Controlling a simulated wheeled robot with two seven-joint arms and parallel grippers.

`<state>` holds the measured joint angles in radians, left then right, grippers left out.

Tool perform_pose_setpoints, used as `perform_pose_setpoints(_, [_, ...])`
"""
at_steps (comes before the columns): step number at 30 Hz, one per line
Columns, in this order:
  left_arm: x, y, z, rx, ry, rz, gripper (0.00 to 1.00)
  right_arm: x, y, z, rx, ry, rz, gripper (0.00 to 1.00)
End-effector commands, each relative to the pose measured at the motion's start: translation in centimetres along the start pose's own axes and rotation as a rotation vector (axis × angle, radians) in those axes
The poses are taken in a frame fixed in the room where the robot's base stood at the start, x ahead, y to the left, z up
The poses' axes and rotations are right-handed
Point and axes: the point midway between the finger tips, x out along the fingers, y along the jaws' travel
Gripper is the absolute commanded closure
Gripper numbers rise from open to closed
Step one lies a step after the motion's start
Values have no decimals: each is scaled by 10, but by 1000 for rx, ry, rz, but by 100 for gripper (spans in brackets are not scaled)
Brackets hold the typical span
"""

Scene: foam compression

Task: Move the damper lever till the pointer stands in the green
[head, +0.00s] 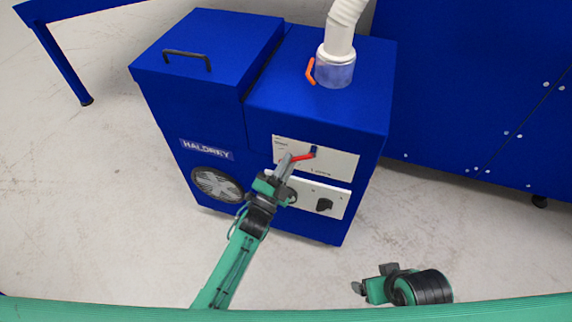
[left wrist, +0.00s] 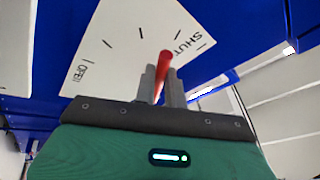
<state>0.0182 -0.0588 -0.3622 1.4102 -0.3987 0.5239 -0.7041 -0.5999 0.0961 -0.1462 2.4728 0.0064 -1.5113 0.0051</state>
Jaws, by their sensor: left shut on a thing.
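The damper lever (head: 301,157) is a red bar on the white upper plate (head: 338,164) of the blue machine. In the left wrist view the red lever (left wrist: 165,62) stands between the two grey fingers, in front of a white scale plate (left wrist: 118,45) marked OPEN at lower left and SHUT at upper right. The lever's upper end lies near the SHUT end. My left gripper (head: 286,164) is shut on the lever. My right gripper (head: 362,288) is low at the right, away from the machine; its jaws are unclear. I cannot make out a pointer or a green zone.
The blue machine (head: 318,115) has a lower white panel with a black knob (head: 324,205) and a round vent (head: 217,185). A pale hose (head: 340,30) with an orange clamp (head: 310,72) rises from its top. A blue cabinet (head: 470,90) stands close on the right. Floor in front is clear.

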Motion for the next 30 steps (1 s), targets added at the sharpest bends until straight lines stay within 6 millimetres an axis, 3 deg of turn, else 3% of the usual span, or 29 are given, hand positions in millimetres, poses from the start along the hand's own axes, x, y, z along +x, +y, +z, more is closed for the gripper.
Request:
perform_pose_setpoints(14, [-1,3,0,-15,-5,-3,100,-4,0,0,0,3,0,18])
perform_pose_setpoints(15, [-2,3,0,-15,-5,-3,84,-3,0,0,0,3,0,18])
perform_pose_setpoints(18, [-1,2,0,-15,-4,-3,66,-3,0,0,-1,2,0,18])
perform_pose_setpoints(30, [-10,2,0,-14,-5,-3,66,-3,0,0,-1,2,0,18])
